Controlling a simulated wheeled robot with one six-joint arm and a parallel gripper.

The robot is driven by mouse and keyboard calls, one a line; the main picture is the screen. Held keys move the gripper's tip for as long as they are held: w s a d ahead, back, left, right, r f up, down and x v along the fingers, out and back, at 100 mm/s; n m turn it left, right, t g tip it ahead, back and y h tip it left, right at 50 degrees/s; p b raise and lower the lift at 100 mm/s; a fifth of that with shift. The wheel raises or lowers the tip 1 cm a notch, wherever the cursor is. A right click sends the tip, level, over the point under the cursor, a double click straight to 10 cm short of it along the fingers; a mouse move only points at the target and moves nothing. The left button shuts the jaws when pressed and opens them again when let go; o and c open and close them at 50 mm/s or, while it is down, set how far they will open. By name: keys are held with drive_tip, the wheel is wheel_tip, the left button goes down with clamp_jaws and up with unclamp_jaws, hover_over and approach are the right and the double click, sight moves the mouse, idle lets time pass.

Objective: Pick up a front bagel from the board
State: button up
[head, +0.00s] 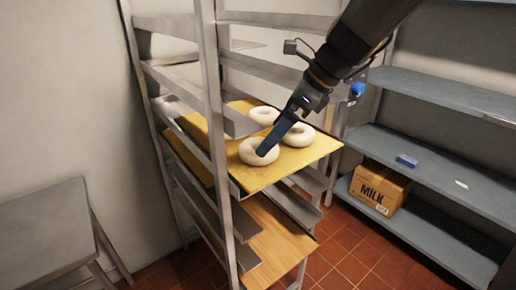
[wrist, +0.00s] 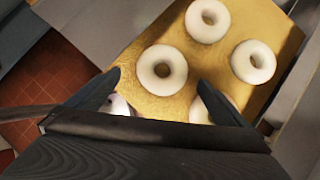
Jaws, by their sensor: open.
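The yellow board (head: 262,180) lies on a rack level in the head view, with pale ring bagels on it. The front bagel (head: 247,154) is near the front edge, partly behind my gripper (head: 263,152). Behind it are a right bagel (head: 307,136) and a back bagel (head: 264,110). In the wrist view, my gripper (wrist: 158,86) is open and empty, its fingertips on either side of a bagel (wrist: 180,70). Two bagels lie farther up the board, and two more are partly hidden by the gripper. Contact with any bagel cannot be told.
The metal rack's upright post (head: 213,110) stands left of the arm, with rails above and below the board. A lower wooden board (head: 265,235) is underneath. A grey table (head: 45,220) stands left.

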sight(247, 149)
drive_tip(key=shift+w+p+x, duration=0.15)
drive_tip(key=shift+p+x, duration=0.1)
drive_tip(key=shift+x, duration=1.25)
drive_tip(key=shift+w+p+x, duration=0.15)
drive_tip(key=shift+p+x, duration=0.1)
drive_tip(key=shift+x, duration=1.25)
drive_tip(key=shift+d, duration=0.15)
drive_tip(key=c, duration=1.1)
drive_tip(key=shift+r, duration=0.1)
